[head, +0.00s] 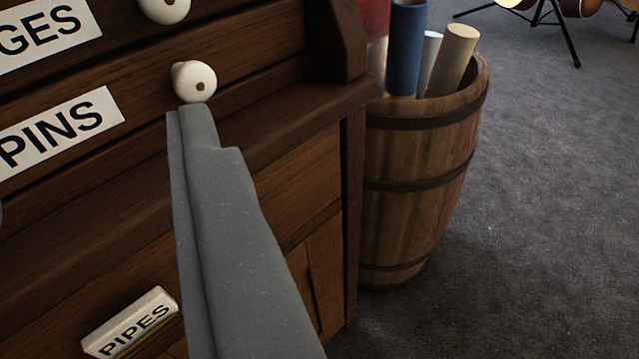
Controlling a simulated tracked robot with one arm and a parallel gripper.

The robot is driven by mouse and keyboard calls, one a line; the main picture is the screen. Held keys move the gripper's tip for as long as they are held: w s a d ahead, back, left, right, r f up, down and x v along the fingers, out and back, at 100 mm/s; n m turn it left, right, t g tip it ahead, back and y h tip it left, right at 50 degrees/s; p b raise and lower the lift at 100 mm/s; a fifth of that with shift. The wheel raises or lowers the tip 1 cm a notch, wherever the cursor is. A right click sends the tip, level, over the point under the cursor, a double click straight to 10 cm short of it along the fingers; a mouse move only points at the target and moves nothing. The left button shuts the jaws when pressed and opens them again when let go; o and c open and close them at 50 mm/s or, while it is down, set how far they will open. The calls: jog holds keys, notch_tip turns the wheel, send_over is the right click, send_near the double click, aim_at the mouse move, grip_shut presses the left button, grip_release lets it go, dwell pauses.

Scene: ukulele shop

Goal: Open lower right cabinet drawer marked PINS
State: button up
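The drawer marked PINS (140,120) is a dark wood front at the upper left, and it looks flush with the cabinet. Its white PINS label (60,132) is cut off by the left edge of the picture. A round white knob (194,82) with a dark centre sits right of the label. My gripper (190,112) reaches up from the bottom as a long grey shape. Its tip overlaps the area just below the knob; I cannot tell whether they touch. The finger parts overlap, so I cannot tell whether it is open or shut.
Above is another drawer with a label ending in GES (45,32) and a white knob (164,8). A PIPES label (130,322) is below. A wooden barrel (420,150) with rolled tubes stands right of the cabinet.

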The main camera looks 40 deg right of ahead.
jog(key=h, duration=0.1)
send_near(197, 94)
jog(key=shift+n, duration=0.3)
jog(key=b+x, duration=0.2)
jog(key=x, duration=0.6)
jog(key=shift+w+d, duration=0.1)
jog(key=shift+w, duration=0.05)
grip_shut()
